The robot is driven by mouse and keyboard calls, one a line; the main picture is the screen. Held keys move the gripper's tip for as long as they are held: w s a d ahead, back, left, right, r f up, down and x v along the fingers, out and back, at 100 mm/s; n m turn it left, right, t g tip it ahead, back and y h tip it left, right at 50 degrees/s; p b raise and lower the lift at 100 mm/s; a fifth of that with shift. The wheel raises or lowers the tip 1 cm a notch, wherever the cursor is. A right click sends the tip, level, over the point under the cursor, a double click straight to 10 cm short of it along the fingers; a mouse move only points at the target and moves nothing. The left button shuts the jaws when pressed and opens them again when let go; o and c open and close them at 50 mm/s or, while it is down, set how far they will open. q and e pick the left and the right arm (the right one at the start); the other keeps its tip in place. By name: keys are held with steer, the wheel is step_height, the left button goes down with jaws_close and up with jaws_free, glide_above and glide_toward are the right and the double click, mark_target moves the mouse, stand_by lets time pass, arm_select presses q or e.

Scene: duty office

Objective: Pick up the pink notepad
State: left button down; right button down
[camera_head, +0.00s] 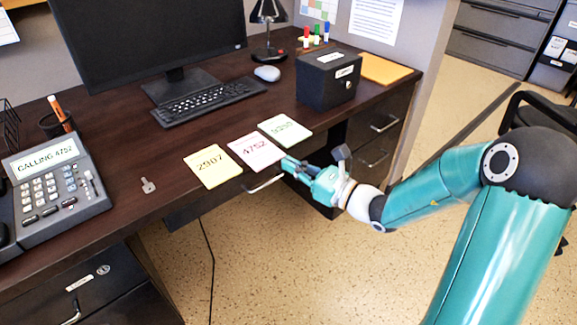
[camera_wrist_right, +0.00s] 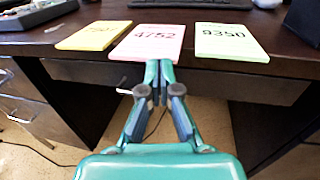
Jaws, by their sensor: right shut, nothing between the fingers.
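The pink notepad (camera_head: 256,151), marked 4752, lies flat near the front edge of the dark desk, between the yellow notepad (camera_head: 212,166) marked 2907 and the green notepad (camera_head: 285,130) marked 9350. In the right wrist view the pink notepad (camera_wrist_right: 152,43) lies straight ahead of the fingers. My right gripper (camera_head: 287,162) is shut and empty. Its fingertips (camera_wrist_right: 160,66) are at the pink notepad's front edge; I cannot tell if they touch it. My left gripper is not in view.
A black lockbox (camera_head: 328,80) stands behind the green notepad. The desk surface around the key is clear.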

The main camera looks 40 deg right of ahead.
mark_target(256, 150)
steer(key=shift+w+a, duration=0.15)
steer(key=shift+w, duration=0.3)
steer(key=shift+x, duration=0.9)
steer(key=shift+s, duration=0.1)
